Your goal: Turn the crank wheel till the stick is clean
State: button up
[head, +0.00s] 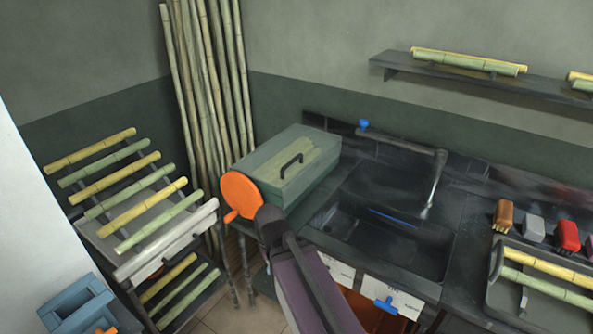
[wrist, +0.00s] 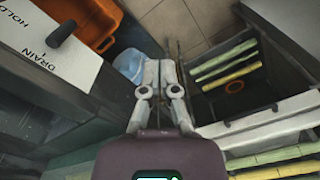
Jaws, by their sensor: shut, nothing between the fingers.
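The orange crank wheel (head: 241,192) is on the front of a green box-shaped press (head: 287,165) with a dark handle on top. The wheel's orange knob (head: 231,216) sits at its lower left. My gripper (head: 266,217) is beside the wheel's lower right edge in the head view; whether it touches the wheel cannot be told. In the wrist view my gripper (wrist: 160,66) is shut and empty, over the floor. The wheel does not show in the wrist view.
A rack (head: 105,232) of green and yellow sticks stands at left. A sink (head: 385,235) is right of the press. Brushes (head: 568,236) and a tray (head: 497,291) with sticks are far right. An orange bin (wrist: 88,20) and tiled floor show in the wrist view.

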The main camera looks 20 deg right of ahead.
jog(key=o, duration=0.7)
jog(key=shift+w+f, duration=0.1)
jog(key=shift+f, duration=0.1)
jog(key=shift+c, duration=0.2)
jog(key=shift+o, duration=0.8)
jog(key=w+f+n+t+h+b, duration=0.1)
jog(key=w+f+n+h+b, duration=0.3)
jog(key=w+f+n+b, duration=0.1)
jog(key=w+n+b, duration=0.1)
jog(key=b, duration=0.1)
jog(key=shift+w+f+h+b, duration=0.3)
jog(key=shift+w+f+b, duration=0.05)
jog(key=shift+w, duration=0.05)
jog(key=n+t+h+b, duration=0.9)
jog(key=n+h+b, duration=0.1)
jog(key=n+b, duration=0.75)
send_near(237, 211)
jog(key=w+f+v, duration=0.1)
jog(key=v, duration=0.6)
jog(key=shift+s+a+f+p, duration=0.2)
jog(key=shift+s+a+p, duration=0.05)
jog(key=shift+a+p, duration=0.1)
jog(key=shift+d, duration=0.15)
jog(key=shift+x, duration=6.8)
jog(key=shift+r, duration=0.15)
